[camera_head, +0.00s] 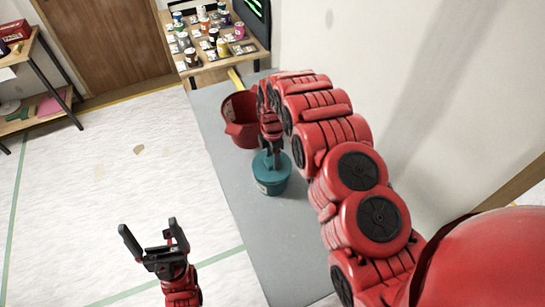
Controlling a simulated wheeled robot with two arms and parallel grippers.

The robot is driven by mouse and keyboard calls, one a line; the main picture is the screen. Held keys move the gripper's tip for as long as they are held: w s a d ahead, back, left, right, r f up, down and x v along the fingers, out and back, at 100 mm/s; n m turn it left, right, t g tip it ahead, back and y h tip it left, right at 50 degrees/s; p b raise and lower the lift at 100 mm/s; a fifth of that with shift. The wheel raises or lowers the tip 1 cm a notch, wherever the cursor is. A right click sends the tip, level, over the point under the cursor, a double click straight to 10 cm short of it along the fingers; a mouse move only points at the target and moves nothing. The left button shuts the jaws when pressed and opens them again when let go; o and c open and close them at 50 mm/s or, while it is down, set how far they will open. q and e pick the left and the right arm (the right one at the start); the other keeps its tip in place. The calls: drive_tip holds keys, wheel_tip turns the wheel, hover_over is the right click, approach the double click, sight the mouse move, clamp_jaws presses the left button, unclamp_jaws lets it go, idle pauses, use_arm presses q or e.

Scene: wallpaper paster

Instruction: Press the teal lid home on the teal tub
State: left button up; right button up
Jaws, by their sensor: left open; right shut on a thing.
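The fingers and wrist hide part of the lid. My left gripper (152,229) is open and empty over the floor, to the left of the table.
A red bucket (239,121) stands on the table just behind the tub. A wooden table (217,58) with several small cans is at the back. A shelf (42,98) stands at the far left. The table front is clear; the wall is to the right.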

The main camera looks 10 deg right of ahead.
sight(272, 159)
drive_tip(key=shift+f+b, duration=0.65)
drive_tip(key=shift+f, duration=0.45)
drive_tip(key=o, duration=1.4)
drive_tip(key=shift+o, duration=0.2)
drive_tip(key=shift+r+b, duration=0.35)
drive_tip(key=shift+r, duration=0.4)
wheel_tip(272, 159, up, 6)
drive_tip(key=shift+w+r+p, duration=0.1)
drive_tip(key=shift+p, duration=1.15)
wheel_tip(272, 159, up, 10)
drive_tip(key=p, duration=1)
